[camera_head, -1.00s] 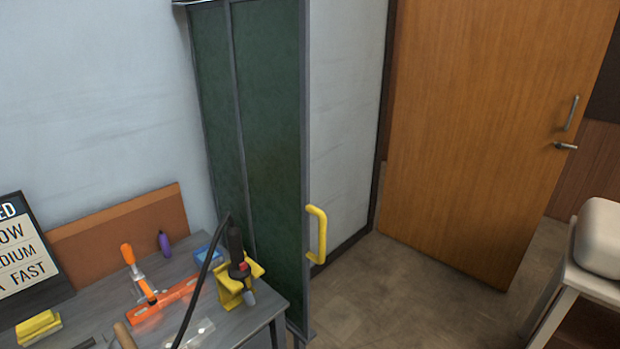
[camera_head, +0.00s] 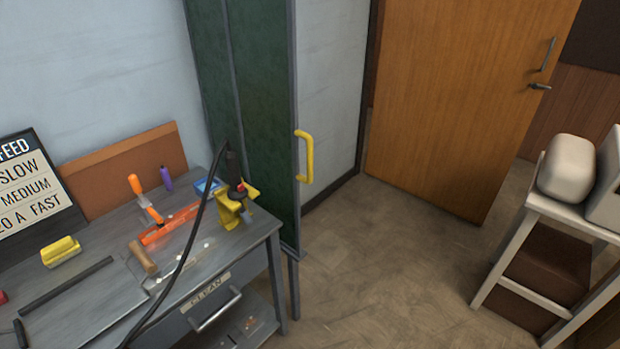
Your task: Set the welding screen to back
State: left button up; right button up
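The welding screen (camera_head: 262,112) is a tall dark green panel set in a grey metal frame. It stands upright against the pale wall, behind the right end of the workbench. A yellow handle (camera_head: 309,157) is fixed to its right edge and stands clear of other things. Neither of my grippers shows in the head view.
A wooden door (camera_head: 465,90) stands behind. A white-framed stand (camera_head: 560,213) is at right. The floor (camera_head: 372,252) between is clear.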

aim_at(261, 35)
jog(key=z, duration=0.05)
jog(key=k, duration=0.65)
jog(key=u, duration=0.85)
jog(key=i, duration=1.1)
jog(key=z, duration=0.05)
